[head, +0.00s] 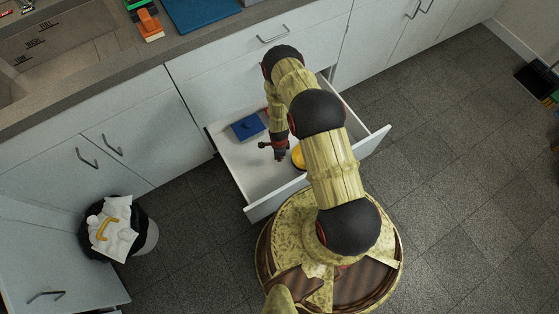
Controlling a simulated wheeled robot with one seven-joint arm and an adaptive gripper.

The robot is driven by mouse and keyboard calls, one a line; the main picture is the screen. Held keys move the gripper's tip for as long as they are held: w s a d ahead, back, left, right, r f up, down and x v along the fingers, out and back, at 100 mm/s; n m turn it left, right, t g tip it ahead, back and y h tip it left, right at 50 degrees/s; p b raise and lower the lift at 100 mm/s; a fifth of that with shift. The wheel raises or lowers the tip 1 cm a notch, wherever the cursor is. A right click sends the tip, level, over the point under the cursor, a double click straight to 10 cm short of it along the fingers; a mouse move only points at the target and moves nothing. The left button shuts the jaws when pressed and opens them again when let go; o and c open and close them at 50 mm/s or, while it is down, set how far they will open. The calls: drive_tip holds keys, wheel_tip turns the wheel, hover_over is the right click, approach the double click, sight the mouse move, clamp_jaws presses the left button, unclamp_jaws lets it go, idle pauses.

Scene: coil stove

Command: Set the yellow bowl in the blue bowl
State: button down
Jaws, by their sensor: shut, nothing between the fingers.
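The open white drawer (234,165) holds a yellow, rounded thing (298,157), which looks like the yellow bowl; my arm hides part of it. A dark blue, squarish thing (249,127) lies farther back and left in the drawer. It may be the blue bowl, but its shape is too small to tell. My gripper (279,157) points down over the drawer, just left of the yellow thing. It is shut with nothing in it. I cannot tell whether it touches the yellow thing or the drawer floor.
The drawer's front (262,208) stands close to my round base. A bin (140,234) with white waste and a yellow curved item stands at left. The counter above holds a blue board (200,12) and an orange-red item (149,24). The floor at right is mostly clear.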

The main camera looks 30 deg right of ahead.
wheel_tip(320, 180, up, 10)
drive_tip(key=p, duration=0.4)
drive_tip(key=shift+d, duration=0.1)
